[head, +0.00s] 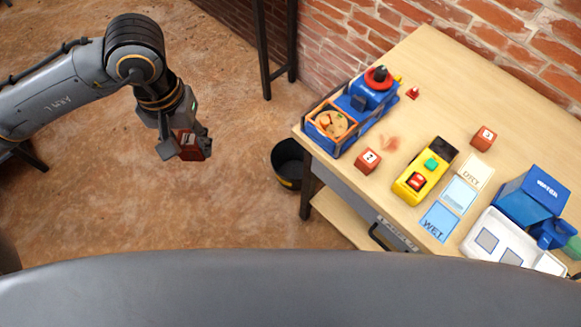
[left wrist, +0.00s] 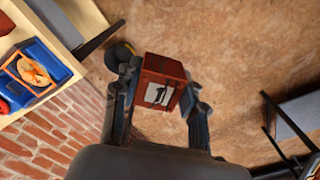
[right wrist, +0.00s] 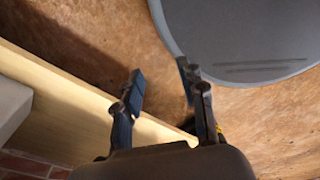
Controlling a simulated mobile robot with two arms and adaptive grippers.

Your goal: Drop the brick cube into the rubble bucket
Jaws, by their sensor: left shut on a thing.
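The brick cube (head: 186,138), red-brown with a pale picture label, is held between the fingers of my left gripper (head: 188,147), above the floor. It also shows in the left wrist view (left wrist: 163,82), gripped from both sides. The rubble bucket (head: 287,163), dark with a yellow mark, stands on the floor beside the table's left end, to the right of the gripper and apart from it. In the left wrist view the bucket (left wrist: 121,53) is partly hidden behind a finger. My right gripper (right wrist: 161,72) is open and empty near a pale wooden edge; the head view does not show it.
The wooden table (head: 405,80) carries a blue machine with a dial (head: 333,122), two red cubes (head: 367,160) (head: 484,138), a yellow tester (head: 424,172), label cards (head: 459,195) and a white tray (head: 481,255). The brick wall (head: 365,30) stands behind. Floor left of the bucket is clear.

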